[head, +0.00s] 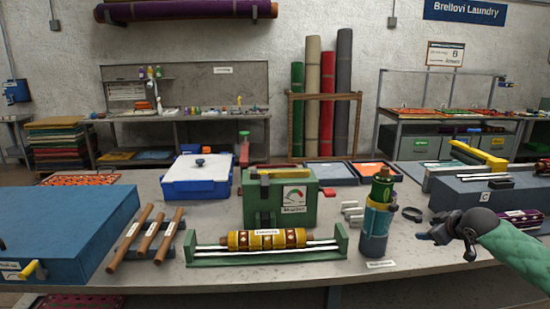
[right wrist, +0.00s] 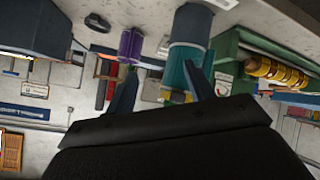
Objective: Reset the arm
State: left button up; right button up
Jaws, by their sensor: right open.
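My right arm (head: 515,245) comes in from the right edge of the head view, with a green sleeve and a dark wrist. My right gripper (head: 446,245) is open and empty above the front right of the table, to the right of the teal and green bottle (head: 376,222). In the right wrist view my right gripper (right wrist: 160,70) shows two blue fingers spread apart with nothing between them. The bottle (right wrist: 186,62) appears behind the fingers there. That view is turned over. My left gripper is not in view.
The table holds a green gauge box (head: 255,205), a green rack (head: 200,252) with a yellow roller, wooden rods (head: 145,238), a blue block (head: 60,225), a blue and white box (head: 197,180) and a grey-blue case (head: 480,192). A black ring (head: 412,214) lies near the gripper.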

jog(key=s+a+f+m+g+h, duration=0.1)
jog(key=s+a+f, duration=0.5)
jog(key=f, duration=0.3)
jog(key=s+a+f+m+g+h, duration=0.1)
jog(key=s+a+f, duration=0.45)
jog(key=f, duration=0.35)
jog(key=s+a+f+m+g+h, duration=0.1)
jog(key=s+a+f+h, duration=0.1)
jog(key=s+a+f, duration=0.55)
jog(key=s+a+f+g+y, duration=0.1)
jog(key=s+a+f, duration=0.3)
jog(key=s, duration=0.6)
jog(key=s+a+f+m+g+y, duration=0.1)
jog(key=s+a+f+g, duration=0.2)
jog(key=s+f, duration=0.6)
jog(key=s+a+f+m+g+y, duration=0.1)
jog(key=s+a+f+g, duration=0.1)
jog(key=s+a+f, duration=0.4)
jog(key=s+f, duration=0.1)
jog(key=s, duration=0.3)
jog(key=shift+s+f, duration=0.25)
jog(key=shift+s, duration=0.05)
jog(key=shift+a, duration=0.15)
